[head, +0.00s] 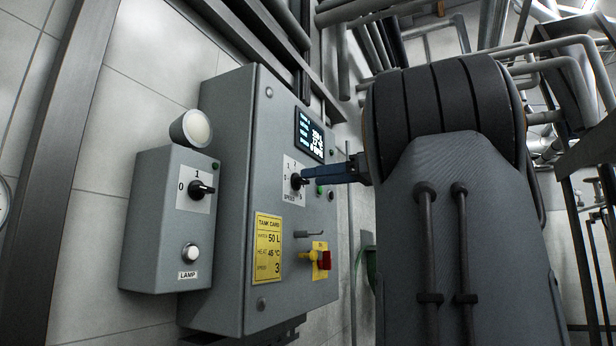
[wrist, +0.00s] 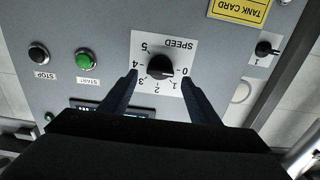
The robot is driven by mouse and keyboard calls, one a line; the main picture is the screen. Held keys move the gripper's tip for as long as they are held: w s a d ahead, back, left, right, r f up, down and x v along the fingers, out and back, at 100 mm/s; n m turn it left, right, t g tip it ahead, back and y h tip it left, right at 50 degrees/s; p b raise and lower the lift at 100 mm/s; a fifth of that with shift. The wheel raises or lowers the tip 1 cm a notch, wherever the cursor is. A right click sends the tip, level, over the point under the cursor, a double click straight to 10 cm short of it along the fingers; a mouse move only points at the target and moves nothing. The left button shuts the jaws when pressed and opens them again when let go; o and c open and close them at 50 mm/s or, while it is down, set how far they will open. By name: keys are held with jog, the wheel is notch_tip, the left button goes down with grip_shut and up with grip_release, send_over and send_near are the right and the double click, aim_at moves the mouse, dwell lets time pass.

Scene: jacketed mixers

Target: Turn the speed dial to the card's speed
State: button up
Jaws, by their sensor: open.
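The black speed dial (wrist: 160,67) sits on a white plate marked SPEED with numbers 0 to 5; it also shows in the head view (head: 296,181). I cannot tell which number its pointer is at. My gripper (wrist: 160,78) is open, its blue fingers on either side of the dial with a gap to each; in the head view it reaches the dial from the right (head: 324,174). The yellow tank card (head: 267,248) reads water 50 L, heat 45 °C, speed 3. Its edge shows in the wrist view (wrist: 242,9).
A green START button (wrist: 84,60) and a black STOP button (wrist: 39,53) sit beside the dial. The display (head: 310,136) is above it. A red-and-yellow switch (head: 323,260) is below. A lamp box (head: 160,222) stands left of the panel.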

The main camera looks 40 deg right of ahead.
aim_at(301, 181)
jog(key=shift+p+x, duration=0.35)
jog(key=shift+x, duration=1.25)
jog(key=c, duration=1.1)
jog(key=shift+o, duration=0.2)
